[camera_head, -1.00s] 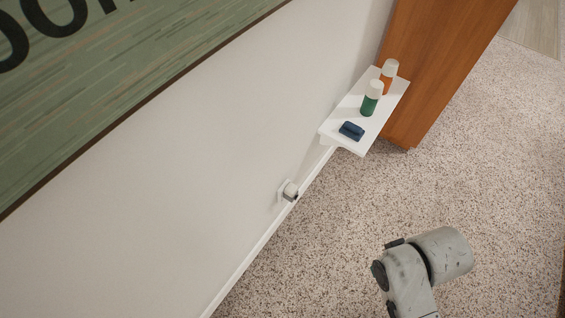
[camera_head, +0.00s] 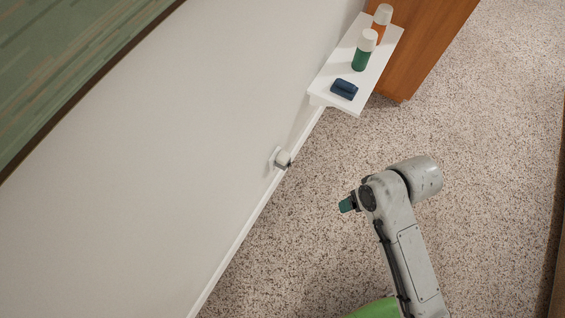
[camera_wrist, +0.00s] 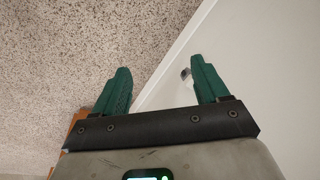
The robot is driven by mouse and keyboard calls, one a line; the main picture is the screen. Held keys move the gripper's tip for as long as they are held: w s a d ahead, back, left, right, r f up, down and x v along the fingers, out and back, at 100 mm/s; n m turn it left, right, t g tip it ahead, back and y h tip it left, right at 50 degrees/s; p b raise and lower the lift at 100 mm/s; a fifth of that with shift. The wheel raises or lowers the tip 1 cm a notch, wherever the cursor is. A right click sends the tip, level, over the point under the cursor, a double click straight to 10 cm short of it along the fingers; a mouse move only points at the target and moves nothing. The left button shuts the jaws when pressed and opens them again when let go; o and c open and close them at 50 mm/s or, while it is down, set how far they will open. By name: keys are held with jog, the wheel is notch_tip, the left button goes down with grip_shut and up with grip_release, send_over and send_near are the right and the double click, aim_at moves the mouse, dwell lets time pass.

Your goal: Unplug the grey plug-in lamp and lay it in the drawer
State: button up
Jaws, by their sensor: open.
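The grey plug-in lamp (camera_head: 283,159) sits in a white wall outlet (camera_head: 275,158) low on the wall, just above the baseboard. In the wrist view the lamp (camera_wrist: 186,73) shows small, beside the right finger and some way beyond the tips. My gripper (camera_wrist: 160,78) is open and empty, with two green fingers spread apart. In the head view a green fingertip of my gripper (camera_head: 346,204) shows to the right of and below the lamp, apart from it over the carpet. No drawer is clearly visible in either view.
A white wall shelf (camera_head: 335,102) holds a dark blue item (camera_head: 344,89), a green bottle (camera_head: 364,50) and an orange bottle (camera_head: 381,24). A brown wooden panel (camera_head: 420,50) stands beside it. The speckled carpet (camera_head: 480,130) is clear on the right. A green object (camera_head: 375,309) shows at the bottom edge.

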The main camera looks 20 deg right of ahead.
jog(key=o, duration=0.5)
jog(key=w+a+f+m+y+b, duration=0.1)
jog(key=f+b, duration=0.1)
jog(key=f, duration=0.3)
jog(key=w+a+f+m+t+y+b, duration=0.1)
jog(key=w+f+m+b, duration=0.1)
jog(key=f, duration=0.3)
jog(key=w+a+f+m+y+b, duration=0.1)
jog(key=w+f+m+y+b, duration=0.1)
jog(key=f+b, duration=0.2)
jog(key=shift+a+f, duration=0.3)
jog(key=shift+f, duration=0.25)
jog(key=shift+c, duration=0.2)
jog(key=m+t+y+b, duration=0.5)
jog(key=m+t+b, duration=0.7)
jog(key=m+b, duration=0.9)
send_near(285, 163)
jog(key=w+f+p, duration=0.1)
jog(key=w+f, duration=0.2)
jog(key=f, duration=0.2)
jog(key=shift+d+f+m, duration=0.15)
jog(key=shift+f+m, duration=0.15)
jog(key=shift+f, duration=0.1)
jog(key=shift+b+x, duration=0.7)
jog(key=shift+x, duration=3.8)
jog(key=shift+r, duration=0.1)
jog(key=shift+c, duration=0.3)
